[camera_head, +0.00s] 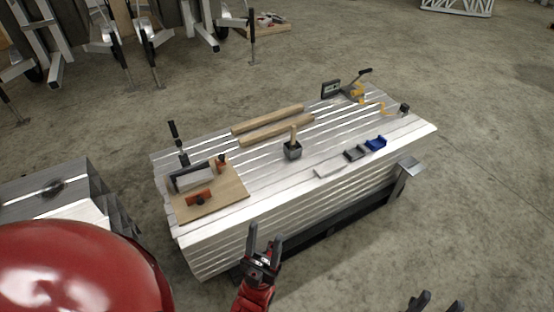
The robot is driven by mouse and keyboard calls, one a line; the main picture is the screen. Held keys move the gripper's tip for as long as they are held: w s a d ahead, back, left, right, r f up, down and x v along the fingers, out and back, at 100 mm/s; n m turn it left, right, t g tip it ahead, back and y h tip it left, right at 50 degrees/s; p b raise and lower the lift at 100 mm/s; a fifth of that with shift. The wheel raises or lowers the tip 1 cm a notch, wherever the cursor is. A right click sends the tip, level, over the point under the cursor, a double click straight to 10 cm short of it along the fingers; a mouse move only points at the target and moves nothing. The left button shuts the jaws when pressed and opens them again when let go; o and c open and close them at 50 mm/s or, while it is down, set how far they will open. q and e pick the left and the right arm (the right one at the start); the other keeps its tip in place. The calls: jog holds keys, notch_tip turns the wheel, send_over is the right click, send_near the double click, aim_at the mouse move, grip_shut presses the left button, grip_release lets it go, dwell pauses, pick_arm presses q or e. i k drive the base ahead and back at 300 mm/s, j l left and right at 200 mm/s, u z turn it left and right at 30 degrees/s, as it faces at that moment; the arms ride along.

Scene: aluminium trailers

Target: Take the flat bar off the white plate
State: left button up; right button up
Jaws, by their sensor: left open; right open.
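A small pale, whitish flat plate (330,171) lies near the front edge of the aluminium stack, left of two small bins. At this size I cannot make out a separate flat bar on it. My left gripper (264,238) is open and empty, in front of the stack's near side, to the left of and nearer than the pale plate. My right gripper (440,301) is open at the bottom edge, with only its fingertips in view. It is well apart from the stack.
A dark bin (355,153) and a blue bin (376,143) stand beside the plate. Wooden bars (268,120) lie further back. A wooden board (228,196) with tools is at left. A dark tool (331,89) lies at the back.

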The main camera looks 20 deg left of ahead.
aim_at(327, 169)
jog(key=u, duration=1)
jog(key=i+l+u, duration=0.15)
jog(key=l+u, duration=0.2)
jog(key=i+l+u, duration=0.1)
jog(key=l+u, duration=0.3)
jog(key=l, duration=0.15)
jog(key=l+u, duration=0.35)
jog(key=l, duration=0.15)
jog(key=l+u, duration=0.1)
jog(key=l, duration=1.05)
jog(key=l+u, duration=0.15)
jog(key=l, duration=1)
